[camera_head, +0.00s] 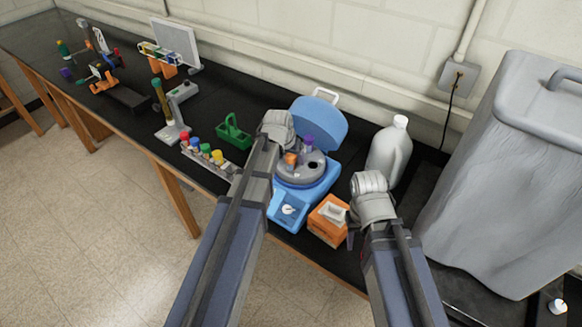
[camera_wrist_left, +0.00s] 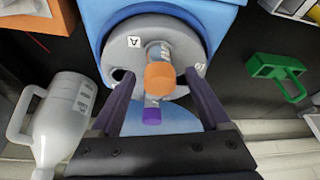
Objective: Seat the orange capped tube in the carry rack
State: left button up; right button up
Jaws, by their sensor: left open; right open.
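The orange capped tube (camera_head: 290,159) stands in the rotor of the blue centrifuge (camera_head: 288,207), whose lid is raised. The green carry rack (camera_head: 234,131) stands left of the centrifuge and also shows in the left wrist view (camera_wrist_left: 277,72). My right gripper (camera_head: 372,190) is open; its fingers are mostly hidden.
A purple capped tube (camera_head: 308,142) is also in the rotor. A rack of several coloured-cap tubes (camera_head: 205,153) stands left. A white jug (camera_head: 390,152) is right of the centrifuge, a tissue box (camera_head: 328,220) in front, and a big grey bin (camera_head: 510,160) far right.

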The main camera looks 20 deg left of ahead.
pick_arm(q)
grip_shut()
dwell(0.5)
jog(key=shift+r, duration=0.1)
notch_tip(320, 180, up, 10)
jog(key=p, duration=1)
